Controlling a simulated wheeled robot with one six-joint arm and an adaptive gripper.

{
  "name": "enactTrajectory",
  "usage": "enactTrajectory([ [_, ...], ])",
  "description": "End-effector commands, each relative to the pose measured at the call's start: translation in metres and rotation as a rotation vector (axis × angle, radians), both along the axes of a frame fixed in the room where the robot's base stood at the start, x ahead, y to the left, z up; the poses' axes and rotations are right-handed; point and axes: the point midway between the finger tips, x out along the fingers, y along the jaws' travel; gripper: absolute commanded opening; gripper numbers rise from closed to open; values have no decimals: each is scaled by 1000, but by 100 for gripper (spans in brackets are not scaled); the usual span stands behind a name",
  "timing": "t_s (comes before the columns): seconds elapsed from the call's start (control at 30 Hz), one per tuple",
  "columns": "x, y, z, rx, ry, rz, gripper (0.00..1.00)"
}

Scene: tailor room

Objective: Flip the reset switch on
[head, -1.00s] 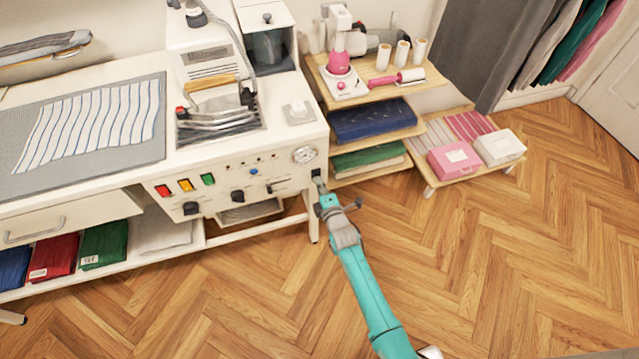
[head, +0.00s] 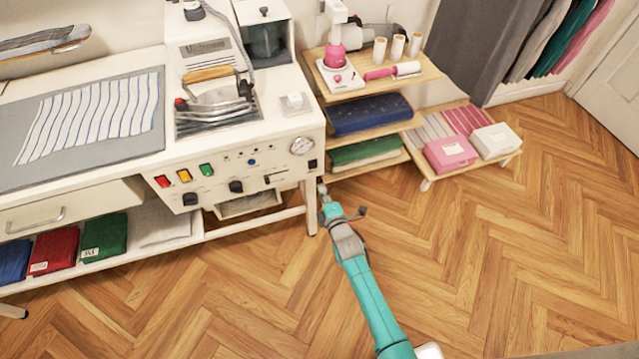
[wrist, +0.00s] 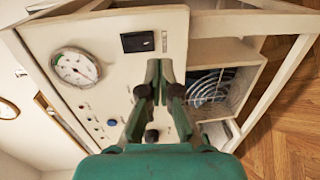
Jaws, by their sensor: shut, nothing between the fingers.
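The black rocker switch (head: 312,164) sits at the right end of the white ironing station's front panel, below the round gauge (head: 303,146). In the wrist view the switch (wrist: 137,41) shows large and unobstructed, with small markings beside it; which way it is tipped I cannot tell. My gripper (head: 322,187) is just below the switch in the head view, apart from it. In the wrist view my gripper (wrist: 164,64) has its fingertips together and empty, in front of the panel. I cannot see a word label on the switch.
The panel also carries a red button (head: 162,181), a yellow button (head: 184,175), a green button (head: 206,169), black knobs and a small blue button (head: 252,162). A wooden shelf unit (head: 372,95) stands close right of the station. The floor in front is clear.

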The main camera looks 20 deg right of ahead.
Motion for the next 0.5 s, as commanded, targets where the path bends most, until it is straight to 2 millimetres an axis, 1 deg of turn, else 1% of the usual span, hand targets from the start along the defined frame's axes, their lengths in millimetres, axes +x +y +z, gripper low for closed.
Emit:
enactTrajectory([
  [0.03, -10, 0, -3, 0, 3, 0, 0],
  [0.1, -22, 0, -4, 0, 3, 0, 0],
  [0.3, -53, 0, -8, 0, 3, 0, 0],
  [0.5, -69, 0, -9, 0, 1, 0, 0],
])
